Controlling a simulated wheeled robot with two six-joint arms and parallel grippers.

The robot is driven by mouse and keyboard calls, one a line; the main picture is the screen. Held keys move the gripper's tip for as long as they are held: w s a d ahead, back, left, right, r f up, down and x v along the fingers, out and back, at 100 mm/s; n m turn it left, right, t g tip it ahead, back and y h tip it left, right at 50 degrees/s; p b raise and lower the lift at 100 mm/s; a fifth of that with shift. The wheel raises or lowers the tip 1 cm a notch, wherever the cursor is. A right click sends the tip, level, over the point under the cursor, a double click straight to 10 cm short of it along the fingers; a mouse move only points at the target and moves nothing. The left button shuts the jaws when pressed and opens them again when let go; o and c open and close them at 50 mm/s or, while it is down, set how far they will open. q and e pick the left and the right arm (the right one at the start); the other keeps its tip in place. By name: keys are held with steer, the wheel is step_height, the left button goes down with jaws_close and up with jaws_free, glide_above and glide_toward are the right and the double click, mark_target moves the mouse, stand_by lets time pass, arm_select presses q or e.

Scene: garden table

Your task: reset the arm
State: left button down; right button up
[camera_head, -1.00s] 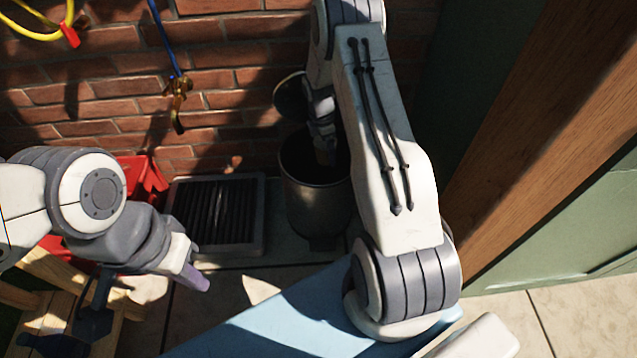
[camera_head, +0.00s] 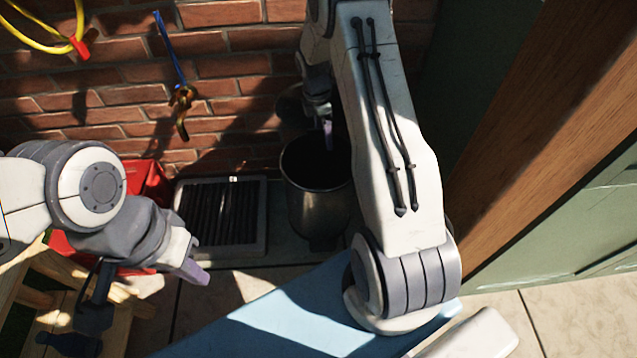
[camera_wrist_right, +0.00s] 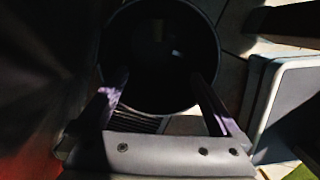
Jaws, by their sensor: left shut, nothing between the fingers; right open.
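My right arm comes down from the top of the head view, and its gripper (camera_head: 328,132) is over the rim of a dark metal bin (camera_head: 318,205). In the right wrist view the right gripper (camera_wrist_right: 165,95) has its two purple-tipped fingers spread apart and empty, with the bin's round dark mouth (camera_wrist_right: 160,50) beyond them. The bin's inside is too dark to make out. My left gripper (camera_head: 200,277) is at the left of the head view, shut and empty, pointing down to the right.
A brick wall (camera_head: 225,90) is behind the bin. A dark slatted grate (camera_head: 222,215) lies left of it. A red object (camera_head: 150,190) and a wooden stool-like piece (camera_head: 60,290) are near my left arm. A wooden post (camera_head: 550,110) stands at the right.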

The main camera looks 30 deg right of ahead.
stand_by(0.4)
steer(key=s+a+r+m, duration=0.1)
steer(key=s+a+r, duration=0.35)
steer(key=a, duration=0.35)
steer(key=s+a+r+m+y, duration=0.1)
steer(key=s+a+r+m, duration=0.15)
steer(key=a+r, duration=0.4)
steer(key=s+a+r+m, duration=0.1)
steer(key=s+a+r, duration=0.3)
steer(key=a, duration=0.5)
steer(key=s+a+r+m+y, duration=0.1)
steer(key=s+a+r+m, duration=0.15)
steer(key=s, duration=0.75)
steer(key=s+a+r+m, duration=0.1)
steer(key=s+a, duration=0.3)
steer(key=s, duration=0.6)
step_height(320, 180, up, 38)
steer(key=p, duration=3.8)
steer(key=shift+m, duration=0.3)
